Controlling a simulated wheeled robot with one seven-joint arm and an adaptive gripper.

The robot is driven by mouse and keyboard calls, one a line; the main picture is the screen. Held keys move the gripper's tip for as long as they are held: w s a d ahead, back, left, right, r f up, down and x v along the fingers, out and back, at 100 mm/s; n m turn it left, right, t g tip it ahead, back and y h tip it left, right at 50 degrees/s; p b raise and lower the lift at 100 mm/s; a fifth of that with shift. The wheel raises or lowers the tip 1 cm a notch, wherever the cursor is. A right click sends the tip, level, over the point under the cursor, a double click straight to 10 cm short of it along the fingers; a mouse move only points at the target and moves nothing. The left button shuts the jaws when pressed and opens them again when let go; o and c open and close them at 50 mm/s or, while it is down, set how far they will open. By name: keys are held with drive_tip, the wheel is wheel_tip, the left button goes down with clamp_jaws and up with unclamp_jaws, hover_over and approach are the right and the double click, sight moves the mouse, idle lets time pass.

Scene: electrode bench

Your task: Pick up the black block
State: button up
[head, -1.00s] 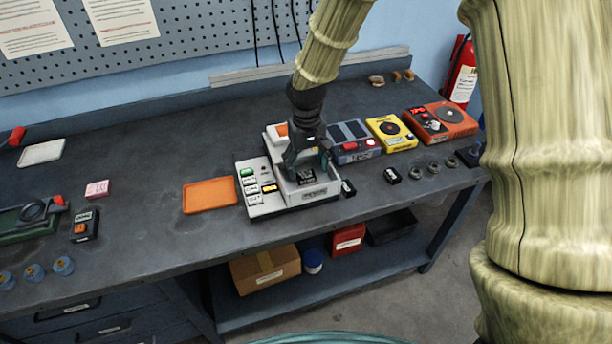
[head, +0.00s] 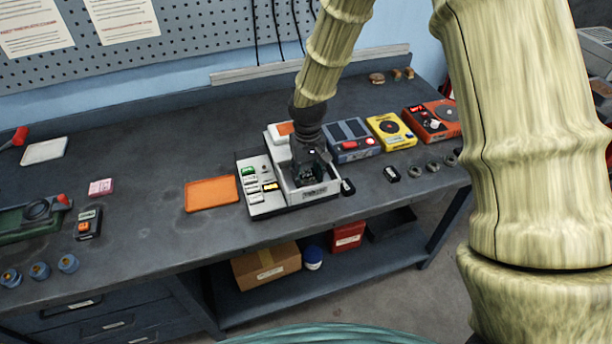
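My gripper (head: 310,178) points down into the front of a white and grey device (head: 264,207) in the middle of the bench. A dark block sat in that spot a second ago; my fingers now cover it. I cannot tell whether the fingers touch or hold it. Another small black block (head: 391,173) with a pale mark lies on the bench to the right. A further small black piece (head: 347,187) is beside the device's right side.
An orange tray (head: 211,194) lies left of the device. A blue-grey box (head: 350,142), a yellow box (head: 390,132) and an orange-red box (head: 432,123) stand to its right. Several rings lie near the right front edge.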

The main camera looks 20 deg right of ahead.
drive_tip(key=c, duration=0.4)
